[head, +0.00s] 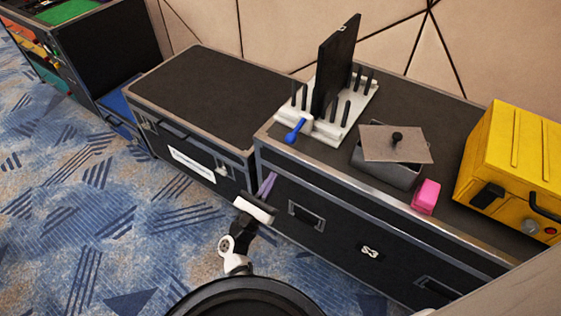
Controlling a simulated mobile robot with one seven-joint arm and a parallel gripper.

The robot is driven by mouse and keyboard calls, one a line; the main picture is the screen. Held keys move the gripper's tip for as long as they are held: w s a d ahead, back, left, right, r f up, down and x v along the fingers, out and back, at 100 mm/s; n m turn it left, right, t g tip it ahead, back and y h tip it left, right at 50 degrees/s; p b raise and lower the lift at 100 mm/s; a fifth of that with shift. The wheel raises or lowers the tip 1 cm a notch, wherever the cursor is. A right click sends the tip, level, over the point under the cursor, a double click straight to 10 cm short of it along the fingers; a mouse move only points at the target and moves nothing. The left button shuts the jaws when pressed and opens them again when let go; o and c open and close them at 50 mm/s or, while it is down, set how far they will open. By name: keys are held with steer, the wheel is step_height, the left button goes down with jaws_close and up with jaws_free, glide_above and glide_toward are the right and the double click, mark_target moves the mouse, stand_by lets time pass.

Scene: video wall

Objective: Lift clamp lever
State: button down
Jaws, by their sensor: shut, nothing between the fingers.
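A blue clamp lever (294,133) with a rounded end sticks out toward the front left from a white rack base (338,124). The base stands on the black flight case on the right. A dark upright panel (336,68) stands in the base between black pegs. My gripper (270,178), with purple fingers, is in front of that case's left front corner, below and to the left of the lever and apart from it. Its fingers are shut and empty. Whether the lever lies flat against the case top is hard to tell.
A grey box (384,170) with its lid (392,145) askew, a pink block (425,197) and a yellow case (515,160) stand right of the rack. The lower black case (215,90) on the left has a clear top. Patterned carpet (80,220) lies open in front.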

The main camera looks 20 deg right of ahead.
mark_target(287, 152)
steer(key=p+x, duration=0.3)
steer(key=x, duration=0.5)
steer(key=shift+d+r, duration=0.1)
steer(key=shift+r, duration=0.2)
steer(key=shift+w+d+r, duration=0.1)
steer(key=shift+w+d, duration=0.3)
steer(key=shift+d, duration=0.05)
steer(key=shift+r+p, duration=0.2)
steer(key=shift+p, duration=0.15)
